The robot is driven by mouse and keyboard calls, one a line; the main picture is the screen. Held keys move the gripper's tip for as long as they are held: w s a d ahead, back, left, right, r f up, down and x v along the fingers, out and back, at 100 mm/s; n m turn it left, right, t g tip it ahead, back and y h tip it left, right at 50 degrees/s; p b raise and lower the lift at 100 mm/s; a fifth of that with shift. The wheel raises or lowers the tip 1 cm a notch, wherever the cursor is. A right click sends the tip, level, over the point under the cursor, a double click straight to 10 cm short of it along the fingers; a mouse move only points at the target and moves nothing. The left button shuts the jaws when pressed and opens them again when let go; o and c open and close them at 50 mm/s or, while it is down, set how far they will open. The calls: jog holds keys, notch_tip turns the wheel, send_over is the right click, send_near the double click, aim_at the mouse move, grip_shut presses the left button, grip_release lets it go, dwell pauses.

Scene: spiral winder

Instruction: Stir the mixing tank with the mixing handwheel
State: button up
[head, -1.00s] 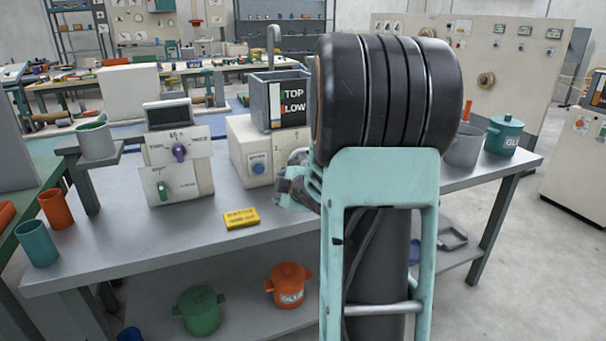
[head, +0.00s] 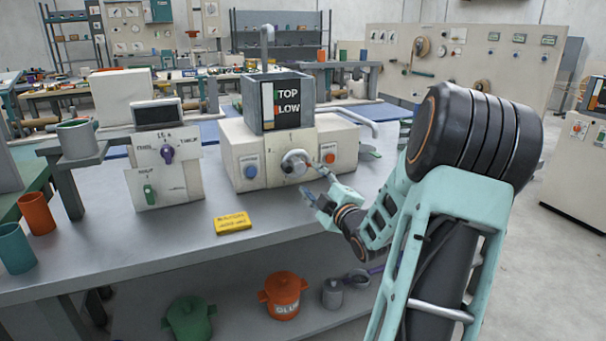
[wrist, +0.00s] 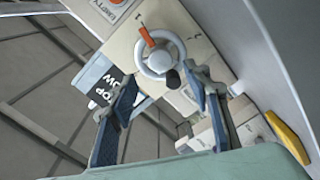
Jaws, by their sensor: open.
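The mixing tank (head: 260,100) is a grey square-sided vessel with a TOP/LOW level strip, on a cream cabinet. The mixing handwheel (head: 294,163) is a small grey wheel on the cabinet front. In the wrist view the handwheel (wrist: 140,62) shows a pale rim, an orange-red mark at its upper edge and a dark knob (wrist: 173,78) at its lower edge. My gripper (head: 315,182) is in front of the wheel, at its lower right. In the wrist view my gripper (wrist: 163,82) is open, its fingers spread either side of the knob, with nothing held; contact cannot be told.
A blue button (head: 250,171) is left of the wheel and a red button (head: 329,158) right of it. A control box (head: 168,180) stands further left. A yellow sign (head: 233,222) lies on the grey table (head: 130,245). Pots stand on the shelf below.

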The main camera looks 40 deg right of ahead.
aim_at(301, 169)
jog(key=x, duration=0.7)
jog(key=shift+b, duration=0.4)
jog(key=c, duration=1.2)
